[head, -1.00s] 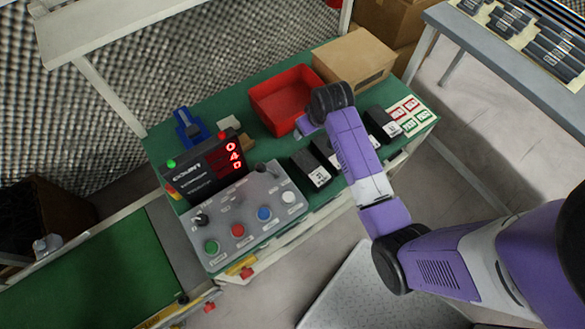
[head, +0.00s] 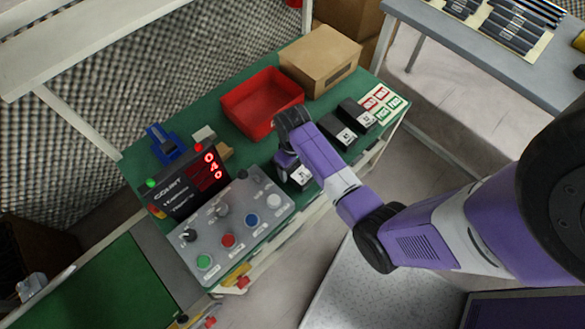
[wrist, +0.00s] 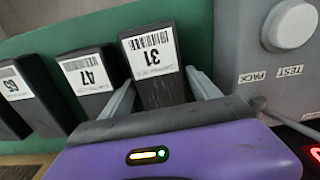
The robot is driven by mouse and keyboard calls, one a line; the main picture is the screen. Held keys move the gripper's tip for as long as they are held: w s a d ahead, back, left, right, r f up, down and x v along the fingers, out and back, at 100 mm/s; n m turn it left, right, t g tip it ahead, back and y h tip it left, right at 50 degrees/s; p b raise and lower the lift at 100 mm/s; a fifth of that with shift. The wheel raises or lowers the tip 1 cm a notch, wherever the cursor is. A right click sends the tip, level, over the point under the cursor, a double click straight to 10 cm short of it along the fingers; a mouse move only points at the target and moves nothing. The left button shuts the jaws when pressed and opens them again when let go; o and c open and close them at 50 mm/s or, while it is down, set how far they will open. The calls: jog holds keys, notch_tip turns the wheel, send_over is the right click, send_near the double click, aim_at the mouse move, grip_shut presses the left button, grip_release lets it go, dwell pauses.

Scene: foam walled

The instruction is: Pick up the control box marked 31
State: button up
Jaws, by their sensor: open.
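The control box marked 31 (wrist: 157,66) is black with a white barcode label and lies on the green bench top. In the head view its label end (head: 301,177) shows beside my wrist, and the rest is hidden. My gripper (wrist: 163,84) is open, with one finger on each side of box 31 in the wrist view. I cannot tell whether the fingers touch it. My gripper (head: 288,160) is mostly behind my wrist in the head view. The box marked 47 (wrist: 92,78) lies just left of it, close to the left finger.
A third black box (wrist: 22,95) lies farther left in the wrist view. The grey button panel (head: 238,222) is close to the right finger's side. A red bin (head: 262,103) and a cardboard box (head: 319,62) stand behind. The counter display (head: 188,187) stands behind the panel.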

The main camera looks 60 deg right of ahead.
jog(key=shift+f, duration=0.2)
jog(key=c, duration=1.5)
jog(key=shift+r, duration=0.1)
